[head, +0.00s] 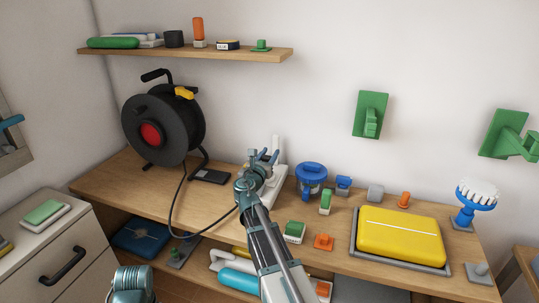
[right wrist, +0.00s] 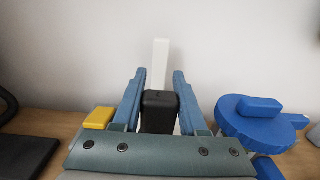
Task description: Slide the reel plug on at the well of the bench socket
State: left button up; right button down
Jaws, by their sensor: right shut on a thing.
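My right gripper (head: 264,158) is over the back of the bench, its blue fingers shut on the black reel plug (right wrist: 160,112). In the right wrist view the plug sits between the two fingers. The black cable reel (head: 172,125) stands at the back left, and its cable loops down and over to my right gripper. The white bench socket (head: 278,175) is partly hidden behind my gripper and arm; its white upright part also shows beyond the plug in the right wrist view (right wrist: 160,60). The well is hidden, so I cannot tell whether the plug touches it.
A blue round container (head: 311,176) stands just right of the socket. A green-and-white block (head: 294,232), an orange piece (head: 324,242) and a yellow case (head: 400,237) lie farther right. A flat black thing (head: 211,176) lies left. A shelf (head: 190,54) hangs above.

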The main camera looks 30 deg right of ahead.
jog(key=shift+f+b, duration=1.25)
jog(key=shift+f, duration=0.1)
jog(key=shift+c, duration=1.8)
grip_release()
jog(key=v, duration=1.4)
jog(key=shift+d, duration=0.1)
